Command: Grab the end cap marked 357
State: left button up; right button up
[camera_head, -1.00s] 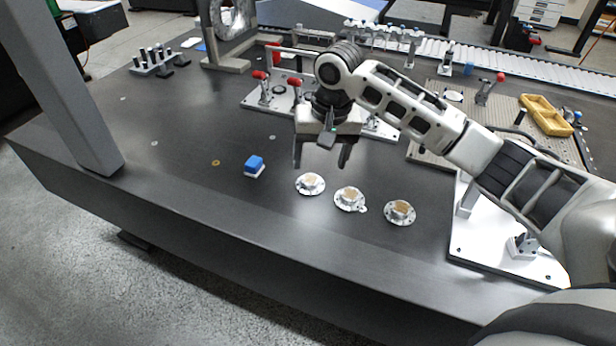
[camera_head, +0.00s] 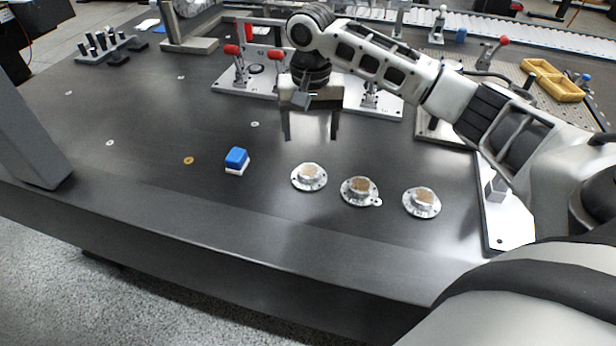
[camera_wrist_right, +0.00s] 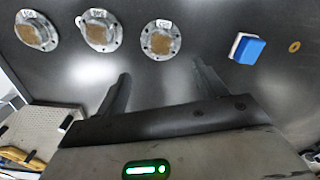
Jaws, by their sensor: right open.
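Three round metal end caps with tan centres lie in a row on the dark table: the left one (camera_head: 309,177), the middle one with a small side tab (camera_head: 360,191) and the right one (camera_head: 421,202). In the right wrist view they appear in reverse order: the left one (camera_wrist_right: 160,42), the middle one (camera_wrist_right: 99,32) and the right one (camera_wrist_right: 36,31). Each has a small white label there, too small to read surely, so I cannot tell which is 357. My right gripper (camera_head: 310,138) is open and empty, fingers down, above and behind the left cap. My left gripper is not in view.
A blue and white block (camera_head: 237,160) sits left of the caps. A fixture plate with red-handled clamps (camera_head: 232,84) stands behind my right gripper. A white plate (camera_head: 505,222) is at the right. The table's front left is clear.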

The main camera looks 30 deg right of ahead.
send_over(309, 171)
jog(key=f, duration=0.5)
jog(key=shift+w+d, duration=0.2)
jog(key=shift+d, duration=0.1)
jog(key=shift+s+a+f+b, duration=0.15)
jog(key=shift+f+b, duration=0.2)
jog(key=shift+f, duration=0.95)
jog(key=shift+s+a+f+b, duration=0.1)
jog(key=shift+f+b, duration=0.25)
jog(key=shift+f, duration=0.95)
jog(key=shift+w, duration=0.1)
jog(key=c, duration=1.2)
